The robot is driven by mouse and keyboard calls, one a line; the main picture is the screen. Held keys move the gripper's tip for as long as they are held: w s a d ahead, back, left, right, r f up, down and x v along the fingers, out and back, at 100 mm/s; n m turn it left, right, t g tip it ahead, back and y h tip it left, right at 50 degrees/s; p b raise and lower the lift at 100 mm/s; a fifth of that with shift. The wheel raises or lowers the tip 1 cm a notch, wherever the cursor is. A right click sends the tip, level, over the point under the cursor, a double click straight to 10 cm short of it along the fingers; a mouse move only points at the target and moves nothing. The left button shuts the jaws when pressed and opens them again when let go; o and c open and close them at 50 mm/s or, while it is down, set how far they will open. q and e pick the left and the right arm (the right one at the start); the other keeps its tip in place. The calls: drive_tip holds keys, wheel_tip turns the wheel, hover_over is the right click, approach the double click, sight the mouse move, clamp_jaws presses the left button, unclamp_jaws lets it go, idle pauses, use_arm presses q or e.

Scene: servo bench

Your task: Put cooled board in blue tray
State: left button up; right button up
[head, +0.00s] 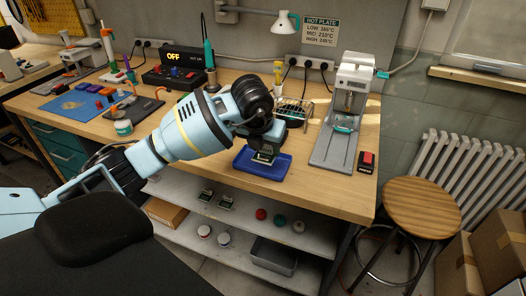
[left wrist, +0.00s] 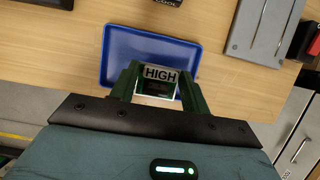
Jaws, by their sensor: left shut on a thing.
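The blue tray (head: 282,165) lies on the wooden bench near its front edge, left of the grey press. In the left wrist view the tray (left wrist: 115,45) shows beyond my fingers and looks empty where it is visible. My left gripper (head: 264,153) points down over the tray. In the left wrist view its two green fingers (left wrist: 158,88) are shut on a small board (left wrist: 160,74) marked "HIGH". The board appears over the tray's near part; I cannot tell whether it touches the tray floor. My right gripper is out of view.
A grey press (head: 345,115) stands right of the tray, with a red switch (head: 366,161) beside it. A wire rack (head: 295,108) is behind the tray, partly hidden by my arm. A wooden stool (head: 421,205) stands right of the bench. Bare bench lies around the tray.

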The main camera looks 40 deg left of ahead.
sight(263, 153)
use_arm(q)
drive_tip(key=shift+w+a, duration=0.4)
drive_tip(key=shift+a, duration=0.05)
drive_tip(key=shift+w+a+f, duration=0.1)
drive_tip(key=shift+w+a, duration=0.15)
drive_tip(key=shift+a+f, duration=0.1)
drive_tip(key=shift+f, duration=1.65)
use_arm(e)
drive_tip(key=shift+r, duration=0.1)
use_arm(q)
drive_tip(key=shift+f, duration=0.2)
drive_tip(key=o, duration=1)
drive_tip(key=shift+r, duration=0.45)
drive_tip(key=p+v, duration=0.1)
drive_tip(key=v, duration=1)
drive_tip(key=shift+s+r, duration=0.2)
drive_tip(key=shift+s, duration=0.05)
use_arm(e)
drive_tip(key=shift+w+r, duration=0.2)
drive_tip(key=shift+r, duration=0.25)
